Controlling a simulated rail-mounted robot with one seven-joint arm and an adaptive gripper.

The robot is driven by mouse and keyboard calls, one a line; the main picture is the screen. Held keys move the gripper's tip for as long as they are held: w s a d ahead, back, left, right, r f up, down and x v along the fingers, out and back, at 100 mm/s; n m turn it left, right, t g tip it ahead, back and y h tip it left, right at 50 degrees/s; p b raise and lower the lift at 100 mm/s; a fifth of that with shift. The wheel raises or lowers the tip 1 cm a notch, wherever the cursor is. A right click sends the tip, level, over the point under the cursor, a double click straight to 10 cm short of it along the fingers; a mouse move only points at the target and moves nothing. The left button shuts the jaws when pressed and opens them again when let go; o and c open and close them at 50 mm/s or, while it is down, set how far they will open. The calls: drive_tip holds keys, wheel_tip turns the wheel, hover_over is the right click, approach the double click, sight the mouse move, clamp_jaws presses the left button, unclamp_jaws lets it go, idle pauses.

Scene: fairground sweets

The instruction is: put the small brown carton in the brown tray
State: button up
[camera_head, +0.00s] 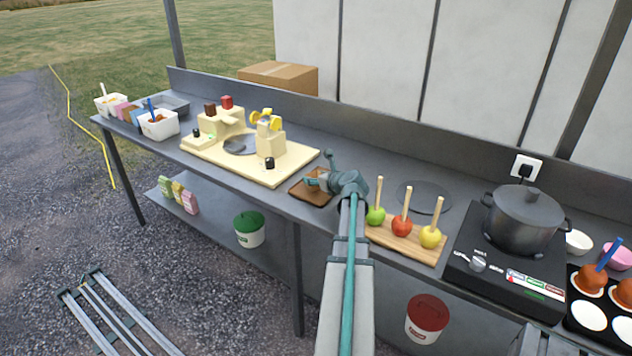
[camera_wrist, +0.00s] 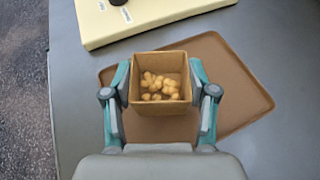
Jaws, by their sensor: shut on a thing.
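The small brown carton (camera_wrist: 160,107) is open at the top and holds several pale tan lumps. My gripper (camera_wrist: 160,95) is shut on it, with one finger against each side. The carton is upright and lies over the left part of the brown tray (camera_wrist: 232,85) in the wrist view. I cannot tell whether it touches the tray floor. In the head view my gripper (camera_head: 322,182) is at the brown tray (camera_head: 302,194), and the carton (camera_head: 312,178) is partly hidden by it.
A cream machine base (camera_head: 270,174) stands left of the tray. A wooden board (camera_head: 410,246) with several apples on sticks lies to the right. A hotplate (camera_head: 500,268) with a dark pot (camera_head: 525,215) is further right. Bare counter (camera_head: 360,158) shows behind my gripper.

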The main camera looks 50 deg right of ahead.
drive_tip(key=shift+f, duration=0.65)
drive_tip(key=shift+f, duration=0.2)
drive_tip(key=o, duration=0.9)
drive_tip(key=shift+r, duration=0.1)
drive_tip(key=shift+s+a+r, duration=0.1)
drive_tip(key=shift+r, duration=0.05)
drive_tip(key=b+v, duration=0.1)
drive_tip(key=v, duration=1)
drive_tip(key=shift+s+a+r, duration=0.1)
drive_tip(key=shift+s+a, duration=0.05)
drive_tip(key=shift+s, duration=0.25)
drive_tip(key=shift+w, duration=0.1)
